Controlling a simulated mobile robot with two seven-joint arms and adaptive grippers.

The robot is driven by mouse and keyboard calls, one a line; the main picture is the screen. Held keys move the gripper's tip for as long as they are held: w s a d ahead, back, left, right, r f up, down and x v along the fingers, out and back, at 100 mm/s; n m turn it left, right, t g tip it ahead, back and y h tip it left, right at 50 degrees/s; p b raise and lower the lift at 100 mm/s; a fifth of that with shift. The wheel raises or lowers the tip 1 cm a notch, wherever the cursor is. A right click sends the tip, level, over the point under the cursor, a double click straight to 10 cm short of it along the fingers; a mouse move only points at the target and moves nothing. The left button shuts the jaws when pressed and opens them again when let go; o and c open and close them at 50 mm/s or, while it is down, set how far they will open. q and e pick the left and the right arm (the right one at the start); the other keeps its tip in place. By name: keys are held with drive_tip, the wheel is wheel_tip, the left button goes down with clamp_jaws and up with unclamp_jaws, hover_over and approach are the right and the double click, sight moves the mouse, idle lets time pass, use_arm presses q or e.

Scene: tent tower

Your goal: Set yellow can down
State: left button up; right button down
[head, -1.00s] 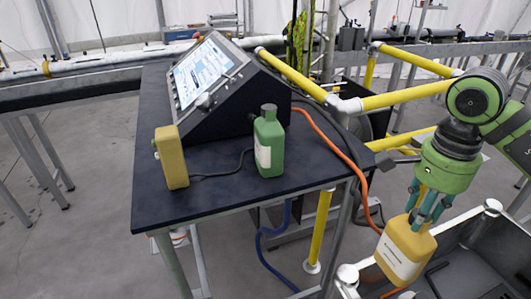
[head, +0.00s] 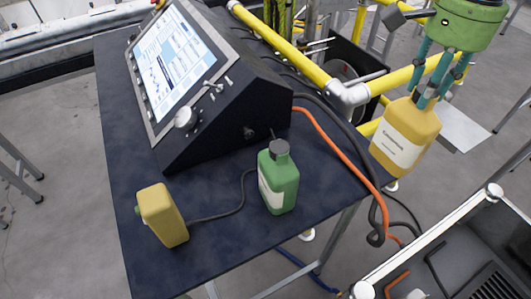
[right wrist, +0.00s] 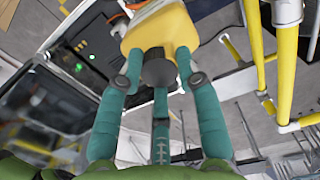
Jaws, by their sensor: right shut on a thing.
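The yellow can (head: 404,138) has a white label and hangs in my right gripper (head: 432,88), to the right of the dark table (head: 235,235). The fingers are shut around its top, and it is held slightly tilted, clear of any surface that I can see. In the right wrist view the can (right wrist: 160,30) sits between the teal fingers, with its dark cap (right wrist: 158,68) towards the camera. My left gripper does not show.
A green bottle (head: 279,180) and a yellow box-shaped item (head: 162,215) stand on the table. A console with a screen (head: 180,65) fills its back. Yellow rails (head: 275,40) run behind. An open metal bin (head: 470,250) is at lower right. The table's front is partly clear.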

drive_tip(key=shift+a+f, duration=0.15)
drive_tip(key=shift+a, duration=0.2)
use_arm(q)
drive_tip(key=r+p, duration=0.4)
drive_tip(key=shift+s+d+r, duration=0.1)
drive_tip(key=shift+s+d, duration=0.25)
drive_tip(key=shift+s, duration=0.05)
use_arm(e)
drive_tip(key=w+a+f, duration=0.5)
drive_tip(key=a+f, duration=0.4)
drive_tip(key=f, duration=0.1)
drive_tip(key=shift+w+a+f, duration=0.15)
drive_tip(key=shift+w+f, duration=0.05)
drive_tip(key=shift+w, duration=0.05)
drive_tip(key=shift+f, duration=0.15)
drive_tip(key=c, duration=0.8)
unclamp_jaws()
drive_tip(key=shift+c, duration=0.2)
